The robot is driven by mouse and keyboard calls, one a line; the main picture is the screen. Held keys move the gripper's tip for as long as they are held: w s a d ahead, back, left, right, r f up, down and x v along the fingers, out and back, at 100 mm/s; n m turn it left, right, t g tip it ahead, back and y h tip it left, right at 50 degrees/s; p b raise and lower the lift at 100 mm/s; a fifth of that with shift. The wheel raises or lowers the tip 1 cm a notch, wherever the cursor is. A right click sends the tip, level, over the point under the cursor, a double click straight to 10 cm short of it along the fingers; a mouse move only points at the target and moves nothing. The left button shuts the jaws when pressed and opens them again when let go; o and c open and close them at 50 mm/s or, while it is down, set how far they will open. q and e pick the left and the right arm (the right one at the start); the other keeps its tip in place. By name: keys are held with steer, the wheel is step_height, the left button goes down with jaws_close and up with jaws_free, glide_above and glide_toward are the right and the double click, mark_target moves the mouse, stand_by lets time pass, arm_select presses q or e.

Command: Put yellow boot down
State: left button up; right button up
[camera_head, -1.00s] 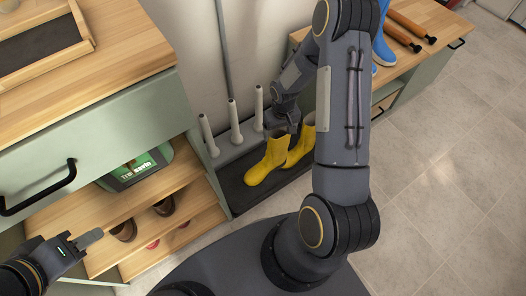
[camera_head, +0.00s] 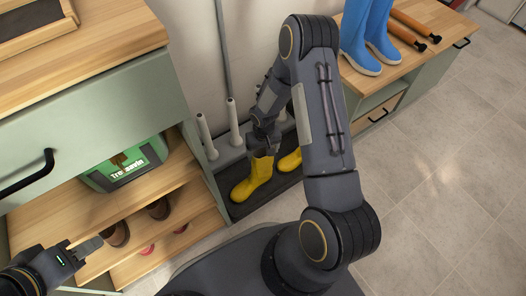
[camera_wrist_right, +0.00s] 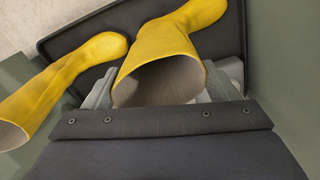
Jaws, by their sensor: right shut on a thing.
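A yellow boot (camera_head: 253,178) stands nearly upright over the dark boot tray (camera_head: 283,186), toe toward the lower left. My right gripper (camera_head: 263,147) is shut on the top of its shaft. In the right wrist view, the shaft opening of this yellow boot (camera_wrist_right: 165,75) lies between the two fingers (camera_wrist_right: 160,90), and its toe is over the tray. Whether its sole touches the tray is hard to tell. A second yellow boot (camera_head: 289,161) is on the right, partly behind my arm; it also shows in the right wrist view (camera_wrist_right: 70,75). My left gripper (camera_head: 84,252) is at the lower left, away from the boots.
Upright grey pegs (camera_head: 206,138) stand behind the tray. Blue boots (camera_head: 361,45) stand on the right bench (camera_head: 446,23). The tiled floor (camera_head: 438,165) is clear.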

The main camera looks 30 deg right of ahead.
steer(key=o, duration=1.6)
steer(key=shift+c, duration=0.2)
